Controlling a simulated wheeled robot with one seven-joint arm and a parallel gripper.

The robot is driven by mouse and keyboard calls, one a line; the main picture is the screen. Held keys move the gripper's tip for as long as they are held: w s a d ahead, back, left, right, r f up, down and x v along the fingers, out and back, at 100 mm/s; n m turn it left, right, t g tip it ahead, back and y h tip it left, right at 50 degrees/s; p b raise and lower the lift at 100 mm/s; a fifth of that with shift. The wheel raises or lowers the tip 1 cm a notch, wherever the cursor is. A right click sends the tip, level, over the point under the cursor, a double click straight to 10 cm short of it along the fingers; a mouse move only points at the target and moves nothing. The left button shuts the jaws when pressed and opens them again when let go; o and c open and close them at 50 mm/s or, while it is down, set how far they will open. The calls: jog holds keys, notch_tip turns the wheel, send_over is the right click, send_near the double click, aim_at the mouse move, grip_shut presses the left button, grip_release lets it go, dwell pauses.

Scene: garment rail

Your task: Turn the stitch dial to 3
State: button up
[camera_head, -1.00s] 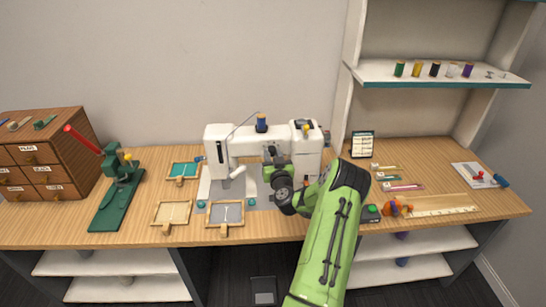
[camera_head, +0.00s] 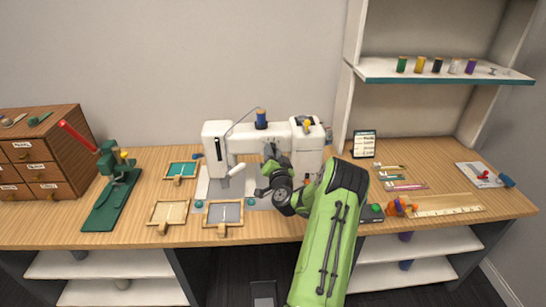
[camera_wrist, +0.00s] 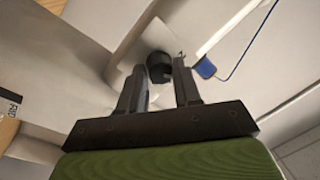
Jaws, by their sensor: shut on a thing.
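The white sewing machine (camera_head: 222,150) stands on the wooden worktop, with a blue spool on top. The stitch dial (camera_wrist: 159,66) shows in the wrist view as a dark round knob on the machine's pale body. My gripper (camera_wrist: 160,72) is shut on the knob, one dark finger on each side of it. In the head view, my gripper (camera_head: 270,152) is at the front of the machine and hides the dial. No numbers or pointer on the dial can be read.
Small framed trays (camera_head: 223,212) lie in front of the machine. A green press (camera_head: 112,195) with a red lever and a wooden drawer cabinet (camera_head: 45,150) stand left. A small sign (camera_head: 363,144), a ruler (camera_head: 447,205) and a spool shelf (camera_head: 430,78) are right.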

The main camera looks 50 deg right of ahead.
jog(key=shift+m, duration=0.6)
jog(key=o, duration=1.1)
jog(key=shift+c, duration=0.2)
jog(key=b+v, duration=1.4)
jog(key=v, duration=0.1)
jog(key=shift+s+a, duration=0.2)
jog(key=shift+a, duration=0.1)
